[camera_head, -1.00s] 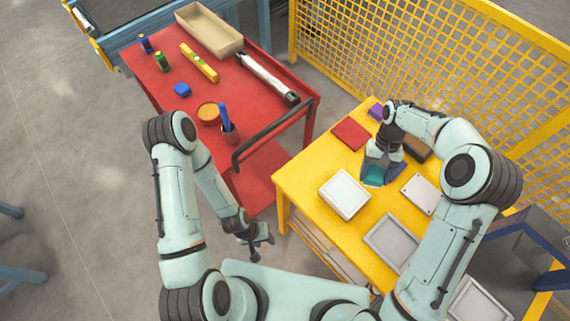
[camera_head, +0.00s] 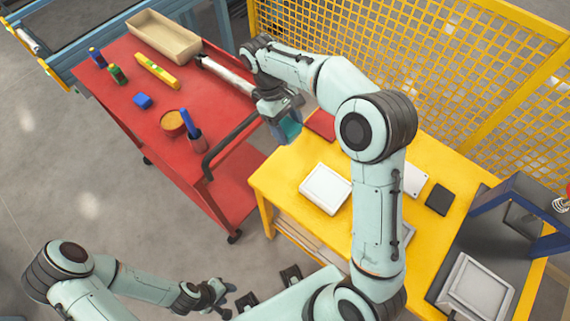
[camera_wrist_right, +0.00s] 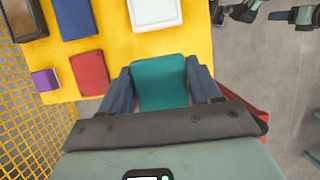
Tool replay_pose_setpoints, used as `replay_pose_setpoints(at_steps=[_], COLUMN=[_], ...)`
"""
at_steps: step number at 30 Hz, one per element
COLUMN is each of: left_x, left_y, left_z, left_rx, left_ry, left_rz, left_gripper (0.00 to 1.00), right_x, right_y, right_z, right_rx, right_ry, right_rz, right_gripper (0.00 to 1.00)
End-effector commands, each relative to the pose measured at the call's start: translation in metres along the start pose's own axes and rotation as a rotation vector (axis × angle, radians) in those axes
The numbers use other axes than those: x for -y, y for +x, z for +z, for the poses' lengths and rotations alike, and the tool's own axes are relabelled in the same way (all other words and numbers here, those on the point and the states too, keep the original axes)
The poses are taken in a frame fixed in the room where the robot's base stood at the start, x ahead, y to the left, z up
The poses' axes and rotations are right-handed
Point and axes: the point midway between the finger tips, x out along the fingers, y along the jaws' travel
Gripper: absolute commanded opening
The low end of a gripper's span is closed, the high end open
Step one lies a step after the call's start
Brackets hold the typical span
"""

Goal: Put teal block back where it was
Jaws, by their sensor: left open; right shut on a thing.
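The teal block (camera_head: 290,131) is held in my right gripper (camera_head: 287,133), which is shut on it. In the head view they are raised between the black handle of the red cart (camera_head: 198,105) and the far left corner of the yellow table (camera_head: 268,181). In the right wrist view the teal block (camera_wrist_right: 160,82) sits between both fingers, over the table's edge. My left gripper (camera_head: 219,298) is open and empty at the bottom of the head view, over the floor.
A red block (camera_wrist_right: 90,73), a blue block (camera_wrist_right: 74,18) and a white box (camera_head: 326,188) lie on the table. Yellow mesh (camera_head: 400,50) stands behind.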

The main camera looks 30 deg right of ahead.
Motion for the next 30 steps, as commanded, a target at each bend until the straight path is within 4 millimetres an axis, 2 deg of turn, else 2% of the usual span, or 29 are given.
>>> replay_pose_setpoints(at_steps=[1, 3, 12, 15, 23, 30], left_x=[0.002, 0.003, 0.008, 0.009, 0.009, 0.01], left_y=[0.004, 0.007, 0.016, 0.017, 0.018, 0.02], left_z=[0.001, 0.003, 0.006, 0.007, 0.007, 0.008], left_rx=[0.001, 0.003, 0.009, 0.01, 0.011, 0.012], left_ry=[0.0, -0.001, -0.004, -0.004, -0.004, -0.005], left_rz=[0.0, -0.001, -0.004, -0.004, -0.004, -0.005], left_gripper=[0.43, 0.43, 0.43, 0.43, 0.43, 0.43], right_x=[0.0, 0.0, 0.001, 0.0, 0.0, 0.0], right_y=[0.015, 0.033, 0.102, 0.116, 0.134, 0.163], right_z=[-0.005, -0.012, -0.042, -0.048, -0.056, -0.069], right_rx=[0.007, 0.008, 0.005, 0.003, 0.001, 0.001], right_ry=[-0.001, 0.0, 0.001, 0.003, 0.003, 0.002], right_rz=[-0.002, -0.003, -0.002, -0.002, -0.002, -0.001], right_gripper=[0.3, 0.29, 0.3, 0.3, 0.3, 0.3])
